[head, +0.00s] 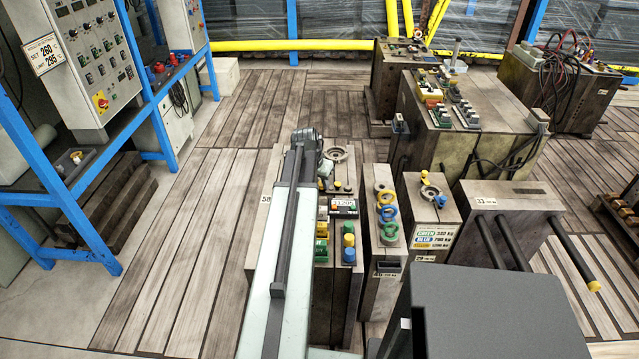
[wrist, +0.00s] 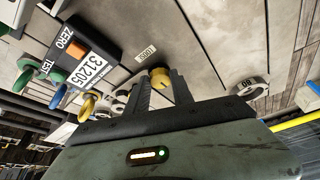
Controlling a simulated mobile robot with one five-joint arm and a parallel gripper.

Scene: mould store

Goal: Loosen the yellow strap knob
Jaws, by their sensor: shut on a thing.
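The yellow strap knob (wrist: 160,77) sits on the pale face of a mould block, next to a small label that reads LOOSE (wrist: 146,52) in the wrist view. My gripper (wrist: 163,88) has one finger on each side of the knob and is shut on it. In the head view my arm reaches over the mould block marked 58 (head: 262,225), and the arm hides the knob there.
In the wrist view a dark box labelled ZERO, TEST and 31205 (wrist: 82,60) stands left of the knob, with green, blue and yellow knobs near it. More mould blocks (head: 435,205) stand close on the right; the plank floor (head: 180,230) on the left is clear.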

